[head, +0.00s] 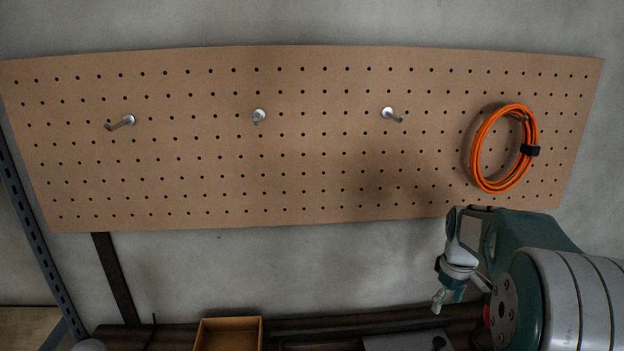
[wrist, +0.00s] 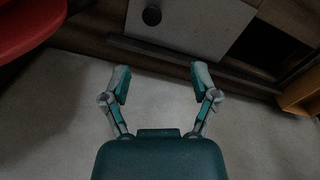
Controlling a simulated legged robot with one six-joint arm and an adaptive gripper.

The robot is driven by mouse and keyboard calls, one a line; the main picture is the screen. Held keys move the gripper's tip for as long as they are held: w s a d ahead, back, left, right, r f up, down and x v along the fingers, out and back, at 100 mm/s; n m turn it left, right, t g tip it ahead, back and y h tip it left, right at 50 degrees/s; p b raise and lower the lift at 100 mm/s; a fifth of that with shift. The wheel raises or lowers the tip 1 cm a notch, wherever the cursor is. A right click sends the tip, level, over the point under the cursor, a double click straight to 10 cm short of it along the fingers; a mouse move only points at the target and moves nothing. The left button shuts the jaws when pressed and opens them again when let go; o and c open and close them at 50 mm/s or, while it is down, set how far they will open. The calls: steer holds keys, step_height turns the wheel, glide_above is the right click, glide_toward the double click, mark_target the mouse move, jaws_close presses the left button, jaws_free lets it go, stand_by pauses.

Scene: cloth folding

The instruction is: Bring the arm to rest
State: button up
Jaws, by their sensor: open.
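My gripper (head: 443,287) hangs at the lower right in the head view, below the pegboard and pointing down. In the wrist view my gripper (wrist: 161,80) has its two fingers spread apart with nothing between them. My arm reaches in from the lower right corner of the head view. No cloth shows in either view.
The pegboard (head: 300,150) bears three metal hooks, the middle one (head: 259,115) bare like the others. A coiled orange cable (head: 478,150) hangs at its right. Below are an open wooden box (head: 228,322), a grey panel (head: 400,343) and a red object (wrist: 28,28).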

steer(key=s+a+r+m+t, duration=0.2)
steer(key=s+a+r+t, duration=0.1)
steer(key=s+a+r, duration=0.8)
steer(key=s+a+f+m+t, duration=0.2)
steer(key=s+a, duration=0.5)
steer(key=s, duration=0.5)
steer(key=shift+a+f, duration=0.35)
steer(key=shift+f, duration=0.15)
